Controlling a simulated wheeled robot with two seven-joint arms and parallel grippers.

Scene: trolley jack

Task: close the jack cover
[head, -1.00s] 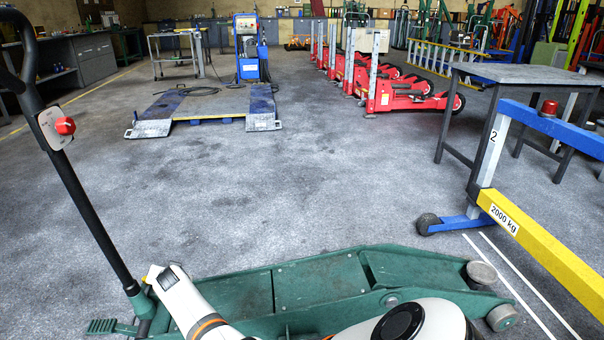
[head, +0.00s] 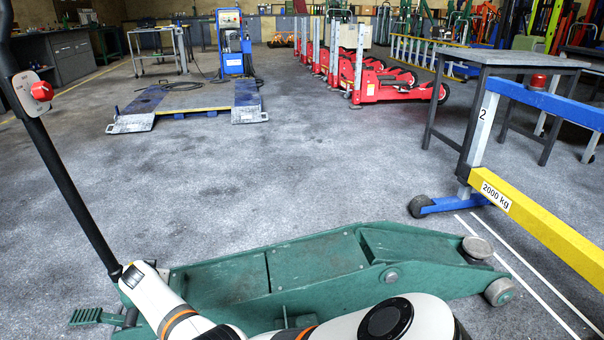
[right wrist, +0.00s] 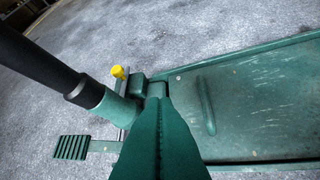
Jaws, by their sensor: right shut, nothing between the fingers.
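The green trolley jack (head: 310,255) lies across the bottom of the head view. Flat plates cover its top, with a seam between them; I cannot tell which plate is the cover. In the right wrist view, a flat green plate (right wrist: 255,105) with a raised ridge sits inside the jack's rim. The black handle (head: 65,180) rises at the left from a green socket (right wrist: 122,108). My right gripper (right wrist: 158,100) shows as shut fingers, empty, over the handle end, between socket and plate. My forearm hides it in the head view. My left gripper is out of view.
A green foot pedal (head: 86,316) sticks out at the jack's left end, and a yellow cap (right wrist: 119,72) is beside the socket. A yellow and blue crane frame (head: 530,212) stands at the right. The floor (head: 250,180) beyond the jack is clear.

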